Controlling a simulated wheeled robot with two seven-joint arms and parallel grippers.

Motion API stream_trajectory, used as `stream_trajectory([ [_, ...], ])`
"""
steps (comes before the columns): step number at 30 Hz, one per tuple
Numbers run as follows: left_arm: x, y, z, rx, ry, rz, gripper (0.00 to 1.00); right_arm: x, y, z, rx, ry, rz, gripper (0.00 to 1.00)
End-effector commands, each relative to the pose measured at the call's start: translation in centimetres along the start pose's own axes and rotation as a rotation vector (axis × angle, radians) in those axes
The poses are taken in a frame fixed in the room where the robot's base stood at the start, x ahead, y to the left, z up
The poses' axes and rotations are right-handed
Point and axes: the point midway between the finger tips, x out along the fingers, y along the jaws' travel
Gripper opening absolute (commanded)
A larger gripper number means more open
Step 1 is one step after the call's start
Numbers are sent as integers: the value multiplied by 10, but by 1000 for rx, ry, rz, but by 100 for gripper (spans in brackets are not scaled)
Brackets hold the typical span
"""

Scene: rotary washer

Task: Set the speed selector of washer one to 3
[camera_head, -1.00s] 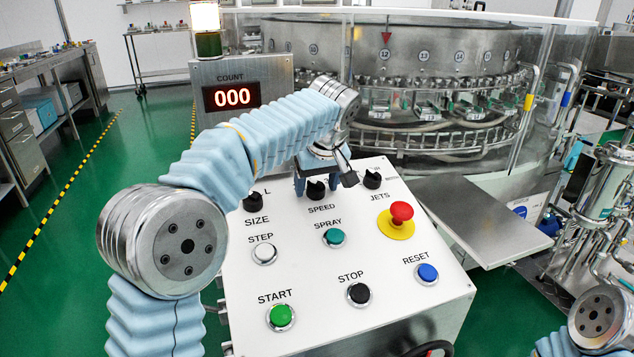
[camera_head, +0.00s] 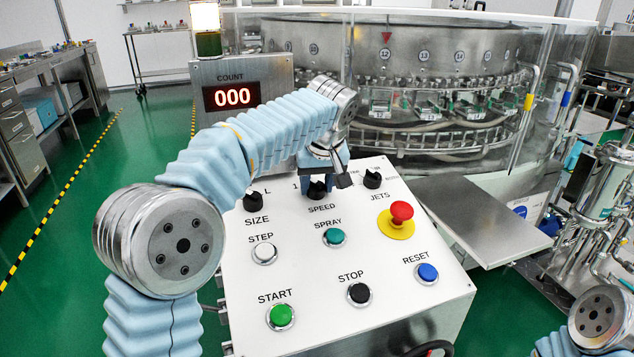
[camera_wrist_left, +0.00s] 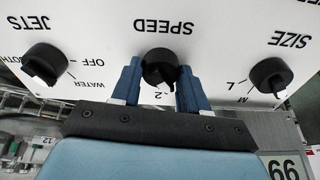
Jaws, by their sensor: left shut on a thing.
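The black SPEED selector knob (camera_head: 317,191) sits in the top row of the white control panel, between the SIZE and JETS knobs. My left gripper (camera_head: 318,188) is at this knob, its blue fingers on either side of it. In the left wrist view, which shows the panel upside down, the knob (camera_wrist_left: 160,68) lies between the two fingertips (camera_wrist_left: 159,84) and the jaws are shut on it. Its pale pointer mark faces close to the printed 2; the other numbers there are hidden by the gripper. My right gripper is out of view.
The SIZE knob (camera_head: 253,202) and JETS knob (camera_head: 372,179) flank the gripper. Below are the STEP (camera_head: 265,254) and SPRAY (camera_head: 334,237) buttons and a red emergency stop (camera_head: 401,212). The count display (camera_head: 232,95) reads 000.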

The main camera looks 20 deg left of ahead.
Motion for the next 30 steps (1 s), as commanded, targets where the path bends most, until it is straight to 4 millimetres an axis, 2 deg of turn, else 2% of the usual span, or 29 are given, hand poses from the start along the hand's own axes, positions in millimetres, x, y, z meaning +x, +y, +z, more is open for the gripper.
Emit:
stream_trajectory([
  [30,0,0,0,930,0,122,13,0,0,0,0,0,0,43],
])
